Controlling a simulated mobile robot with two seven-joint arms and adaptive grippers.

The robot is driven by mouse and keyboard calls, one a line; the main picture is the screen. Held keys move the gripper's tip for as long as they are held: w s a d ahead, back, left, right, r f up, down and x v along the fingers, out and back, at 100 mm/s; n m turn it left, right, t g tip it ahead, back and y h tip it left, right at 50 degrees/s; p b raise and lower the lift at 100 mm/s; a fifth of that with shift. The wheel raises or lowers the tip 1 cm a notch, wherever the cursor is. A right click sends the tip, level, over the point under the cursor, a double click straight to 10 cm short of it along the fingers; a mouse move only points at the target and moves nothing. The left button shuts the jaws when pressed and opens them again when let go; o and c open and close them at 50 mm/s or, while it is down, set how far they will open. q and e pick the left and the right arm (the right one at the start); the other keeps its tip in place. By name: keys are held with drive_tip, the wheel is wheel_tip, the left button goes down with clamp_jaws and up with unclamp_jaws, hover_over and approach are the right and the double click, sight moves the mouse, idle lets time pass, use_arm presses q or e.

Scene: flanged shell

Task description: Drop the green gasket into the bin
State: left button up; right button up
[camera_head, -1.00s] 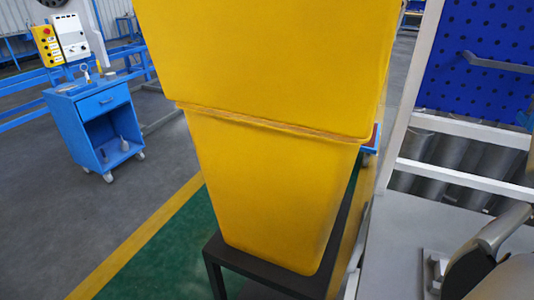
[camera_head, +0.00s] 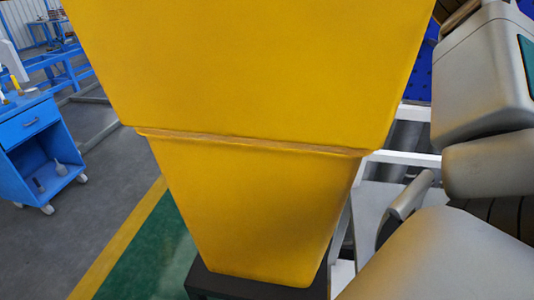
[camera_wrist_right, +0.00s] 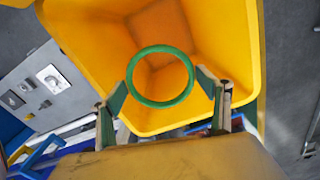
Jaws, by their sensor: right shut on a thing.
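The yellow bin (camera_head: 250,80) fills the middle of the head view, tall and tapering downward, on a dark stand (camera_head: 250,287). Its open mouth shows in the right wrist view (camera_wrist_right: 85,30). The green gasket (camera_wrist_right: 160,104) is a thin ring in the right wrist view. My right gripper (camera_wrist_right: 164,85) is shut on the gasket, one finger at each side of the ring. In that view the ring appears in front of the bin's opening; the height between them is hard to tell. The head view does not show the right fingers or the gasket. My left gripper is not in view.
A blue cart (camera_head: 38,150) with items on its shelf stands at the left. A white-framed rack with a blue panel (camera_head: 420,75) is behind my right arm. A grey control panel (camera_wrist_right: 45,85) shows in the right wrist view.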

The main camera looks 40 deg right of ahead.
drive_tip(key=shift+f, duration=1)
drive_tip(key=o, duration=1.2)
wheel_tip(320, 180, up, 12)
